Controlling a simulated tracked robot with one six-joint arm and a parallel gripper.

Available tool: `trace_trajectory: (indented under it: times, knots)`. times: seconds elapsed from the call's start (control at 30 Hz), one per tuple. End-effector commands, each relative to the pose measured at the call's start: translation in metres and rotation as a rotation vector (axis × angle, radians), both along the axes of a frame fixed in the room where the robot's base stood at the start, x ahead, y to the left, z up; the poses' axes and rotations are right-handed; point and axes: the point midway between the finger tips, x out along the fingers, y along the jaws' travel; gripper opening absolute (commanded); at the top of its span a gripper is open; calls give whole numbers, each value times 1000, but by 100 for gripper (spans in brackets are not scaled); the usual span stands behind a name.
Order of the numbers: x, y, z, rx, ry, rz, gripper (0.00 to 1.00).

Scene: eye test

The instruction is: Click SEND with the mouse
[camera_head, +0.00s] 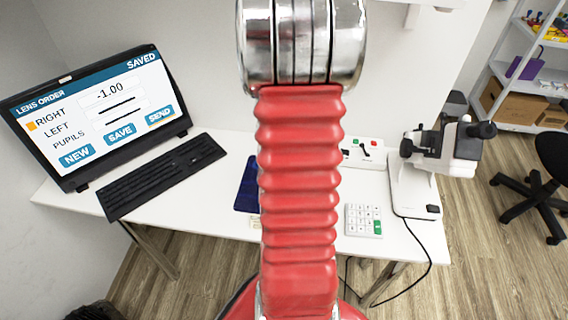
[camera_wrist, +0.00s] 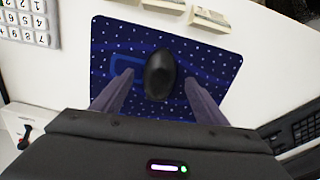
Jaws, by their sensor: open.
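The black mouse (camera_wrist: 160,75) lies on the dark blue dotted mouse pad (camera_wrist: 222,66) in the wrist view. My gripper (camera_wrist: 158,80) is open, one finger on each side of the mouse, with gaps visible on both sides. Its height above the pad is hard to tell. In the head view my red arm hides the mouse and gripper; a strip of the pad (camera_head: 246,186) shows. The monitor (camera_head: 95,112) reads LENS ORDER and SAVED, with -1.00 in the top field and an orange mark beside RIGHT. The SEND button (camera_head: 160,116) is at lower right. I cannot make out a pointer.
A black keyboard (camera_head: 162,176) lies before the monitor, left of the pad. A white keypad (camera_head: 364,220) and an optical instrument (camera_head: 440,150) stand on the right of the white desk (camera_head: 205,215). A cable hangs over the desk's front edge.

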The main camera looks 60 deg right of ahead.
Motion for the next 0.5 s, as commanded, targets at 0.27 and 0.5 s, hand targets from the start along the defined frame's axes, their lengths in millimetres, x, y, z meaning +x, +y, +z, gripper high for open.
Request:
trace_trajectory:
  times: [0.27,0.5]
  knots:
    - [1,-1,41,-4,-3,1,67]
    - [1,0,79,-3,-2,1,67]
